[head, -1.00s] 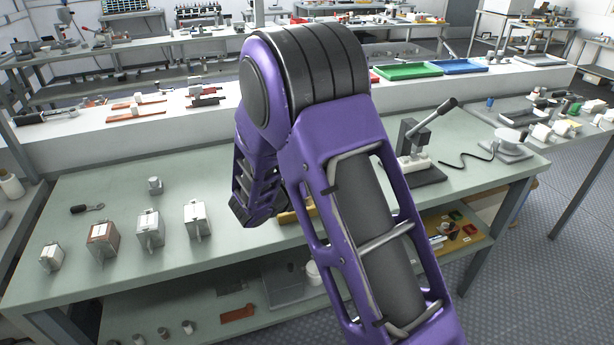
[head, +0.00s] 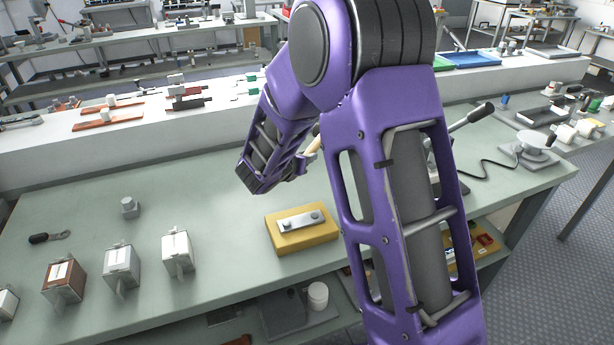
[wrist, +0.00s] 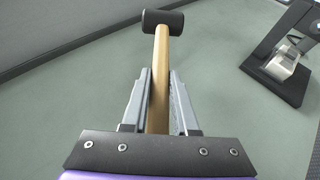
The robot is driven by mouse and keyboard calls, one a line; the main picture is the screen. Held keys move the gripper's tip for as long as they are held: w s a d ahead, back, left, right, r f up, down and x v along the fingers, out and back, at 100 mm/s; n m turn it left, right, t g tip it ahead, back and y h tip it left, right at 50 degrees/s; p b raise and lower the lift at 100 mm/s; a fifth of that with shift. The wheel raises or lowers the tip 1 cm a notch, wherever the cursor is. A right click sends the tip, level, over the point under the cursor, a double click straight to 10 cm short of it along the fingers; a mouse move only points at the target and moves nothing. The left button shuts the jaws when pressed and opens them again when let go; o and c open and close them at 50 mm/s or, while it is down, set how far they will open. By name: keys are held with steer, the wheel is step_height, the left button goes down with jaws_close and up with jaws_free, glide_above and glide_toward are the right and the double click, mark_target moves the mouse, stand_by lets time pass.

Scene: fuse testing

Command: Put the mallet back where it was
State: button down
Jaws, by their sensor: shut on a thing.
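The mallet has a black head (wrist: 163,21) and a light wooden handle (wrist: 161,62). In the wrist view my gripper (wrist: 159,78) is shut on the handle, with the head pointing away beyond the fingertips. In the head view a short piece of the handle (head: 313,148) shows beside my purple arm; the mallet's head is hidden there. My gripper is mostly hidden behind the arm. The mallet is over the green bench top (head: 215,222); I cannot tell its exact height.
A yellow block with a metal plate (head: 302,231) sits near the bench's front edge. Several boxy fuses (head: 121,268) stand at the left. A black-based press (wrist: 283,62) stands at the right in the wrist view. A white raised ledge (head: 130,135) runs along the back.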

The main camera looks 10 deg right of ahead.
mark_target(306, 185)
steer(key=shift+f+b, duration=0.45)
steer(key=shift+f, duration=2.55)
steer(key=shift+f, duration=0.15)
steer(key=c, duration=0.7)
jaws_free()
steer(key=shift+s+a+r, duration=0.25)
steer(key=shift+r, duration=0.05)
steer(key=p+v, duration=0.1)
steer(key=v, duration=1)
steer(key=shift+s, duration=0.15)
